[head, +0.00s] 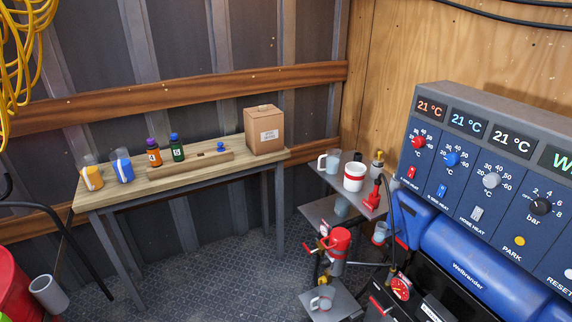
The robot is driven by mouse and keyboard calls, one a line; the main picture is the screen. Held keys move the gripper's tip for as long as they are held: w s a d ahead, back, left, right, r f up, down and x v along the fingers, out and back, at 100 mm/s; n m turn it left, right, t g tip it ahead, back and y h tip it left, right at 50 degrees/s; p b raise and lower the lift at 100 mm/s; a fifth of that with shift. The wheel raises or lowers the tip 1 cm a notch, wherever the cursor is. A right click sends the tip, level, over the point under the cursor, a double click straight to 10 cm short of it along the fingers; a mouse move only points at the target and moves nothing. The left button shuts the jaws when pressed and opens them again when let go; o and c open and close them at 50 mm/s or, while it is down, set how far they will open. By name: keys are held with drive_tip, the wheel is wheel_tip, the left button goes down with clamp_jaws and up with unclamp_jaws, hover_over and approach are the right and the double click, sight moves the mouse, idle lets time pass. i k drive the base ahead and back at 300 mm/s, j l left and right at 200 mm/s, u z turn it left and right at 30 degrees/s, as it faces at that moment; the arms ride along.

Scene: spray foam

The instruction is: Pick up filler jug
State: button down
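Several jug-like vessels are in the head view, and none has a readable filler label, so I cannot tell which is the filler jug. A yellow jug (91,177) and a blue jug (122,169) stand at the left end of the wooden bench (215,168). A pale grey jug (329,162) and a white vessel with red bands (354,177) stand on the upper grey shelf at centre right. Another grey jug (322,299) is on the low shelf at the bottom. My gripper is not in view.
A purple-capped bottle (153,153), a green bottle (176,148) and a cardboard box (264,131) are on the bench. The blue control machine (480,180) fills the right side, with red fittings and hoses beside the shelves. Patterned floor (215,265) is open before the bench.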

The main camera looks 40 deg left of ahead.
sight(329, 163)
drive_tip(key=u, duration=1.35)
drive_tip(key=i+j, duration=0.45)
drive_tip(key=i, duration=0.35)
drive_tip(key=i+j+z, duration=0.15)
drive_tip(key=i+j, duration=0.35)
drive_tip(key=i, duration=0.35)
drive_tip(key=i+j, duration=0.55)
drive_tip(key=i, duration=0.25)
drive_tip(key=i+j+z, duration=0.15)
drive_tip(key=i+j, duration=0.4)
drive_tip(key=i, duration=0.25)
